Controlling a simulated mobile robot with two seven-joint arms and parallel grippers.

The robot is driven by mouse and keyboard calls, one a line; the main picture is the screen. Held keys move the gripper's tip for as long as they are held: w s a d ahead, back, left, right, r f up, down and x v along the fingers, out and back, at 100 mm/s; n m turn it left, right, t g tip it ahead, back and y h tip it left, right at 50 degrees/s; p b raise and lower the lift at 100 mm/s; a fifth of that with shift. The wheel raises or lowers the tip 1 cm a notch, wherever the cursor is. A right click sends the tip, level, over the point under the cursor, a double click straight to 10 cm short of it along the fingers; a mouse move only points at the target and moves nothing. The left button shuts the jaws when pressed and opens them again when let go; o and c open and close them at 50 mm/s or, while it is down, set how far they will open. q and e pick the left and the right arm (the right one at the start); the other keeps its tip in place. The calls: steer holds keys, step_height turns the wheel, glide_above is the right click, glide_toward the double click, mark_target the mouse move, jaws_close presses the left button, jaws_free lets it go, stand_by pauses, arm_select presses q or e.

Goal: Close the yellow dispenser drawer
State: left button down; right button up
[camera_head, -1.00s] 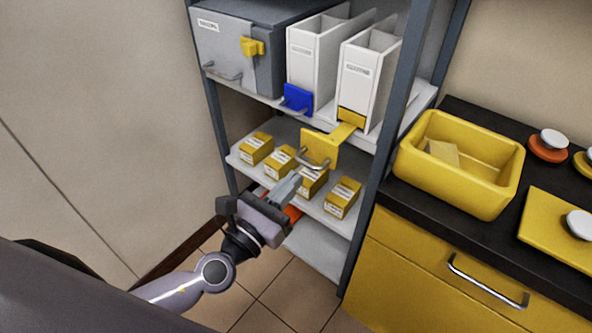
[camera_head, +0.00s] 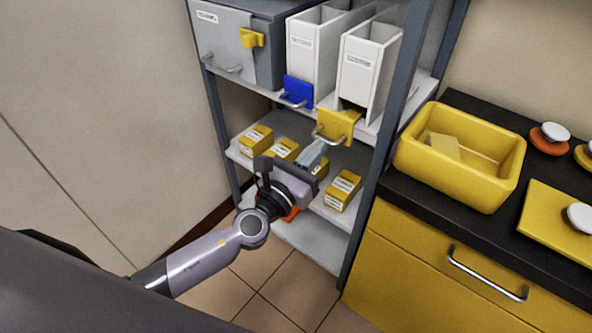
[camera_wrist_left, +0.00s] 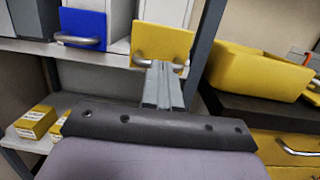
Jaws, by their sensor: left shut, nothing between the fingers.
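The yellow dispenser drawer (camera_head: 339,124) is at the foot of the right white dispenser (camera_head: 367,68) on the shelf. My right gripper is not in view.
A blue drawer (camera_head: 298,91) sits left of the yellow one. Several yellow boxes (camera_head: 342,190) lie on the lower shelf. The shelf's grey post (camera_head: 378,160) stands to the right, beside the counter with a yellow bin (camera_head: 420,165).

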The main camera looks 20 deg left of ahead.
mark_target(331, 135)
arm_select(q)
steer(key=x, duration=0.2)
steer(key=b+x, duration=0.1)
steer(key=f+x, duration=0.1)
steer(key=x, duration=0.1)
steer(key=shift+w+d, duration=0.2)
steer(key=shift+w, duration=0.15)
steer(key=shift+r, duration=0.3)
